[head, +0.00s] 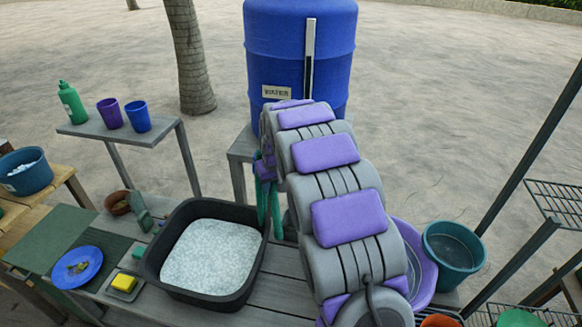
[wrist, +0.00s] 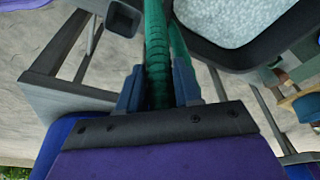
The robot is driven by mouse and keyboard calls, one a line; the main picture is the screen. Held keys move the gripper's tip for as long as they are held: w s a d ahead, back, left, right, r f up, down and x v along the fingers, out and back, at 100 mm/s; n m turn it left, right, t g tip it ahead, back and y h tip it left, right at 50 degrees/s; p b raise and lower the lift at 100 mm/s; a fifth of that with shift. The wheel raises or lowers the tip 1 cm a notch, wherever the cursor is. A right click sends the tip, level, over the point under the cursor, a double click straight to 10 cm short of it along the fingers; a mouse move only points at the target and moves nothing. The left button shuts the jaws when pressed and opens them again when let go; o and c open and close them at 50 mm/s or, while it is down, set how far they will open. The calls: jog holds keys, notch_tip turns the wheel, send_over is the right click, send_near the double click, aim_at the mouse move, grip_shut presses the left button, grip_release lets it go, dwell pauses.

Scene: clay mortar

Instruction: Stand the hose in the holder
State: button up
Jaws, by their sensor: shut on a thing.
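The green hose (wrist: 157,45) runs between the two fingers of my gripper (wrist: 158,88) in the wrist view. My gripper is shut on it. In the head view the hose (head: 269,208) hangs down beside the black basin's right rim, below my gripper (head: 265,168), which is partly hidden by my arm. A small dark square socket (wrist: 124,20) with an opening shows just left of the hose in the wrist view; it may be the holder. The hose is apart from its opening. In the head view I cannot make out the holder, and my arm covers part of the bench.
A black basin (head: 152,262) full of white suds stands left of the hose. A blue water tank (head: 270,45) stands behind my arm. A purple tub (head: 424,265) and a teal bucket (head: 454,247) stand to the right. A shelf (head: 112,131) with cups is at the back left.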

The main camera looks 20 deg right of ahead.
jog(key=w+d+r+t+b, duration=0.15)
jog(key=w+d, duration=0.35)
jog(key=d, duration=0.6)
notch_tip(320, 180, down, 14)
jog(key=a+b, duration=0.2)
jog(key=b, duration=0.1)
jog(key=o, duration=0.8)
jog(key=shift+c, duration=0.2)
jog(key=o, duration=0.3)
jog(key=shift+d+f, duration=0.15)
jog(key=shift+d, duration=0.3)
jog(key=o, duration=0.7)
jog(key=shift+a, duration=0.35)
jog(key=shift+d, duration=0.1)
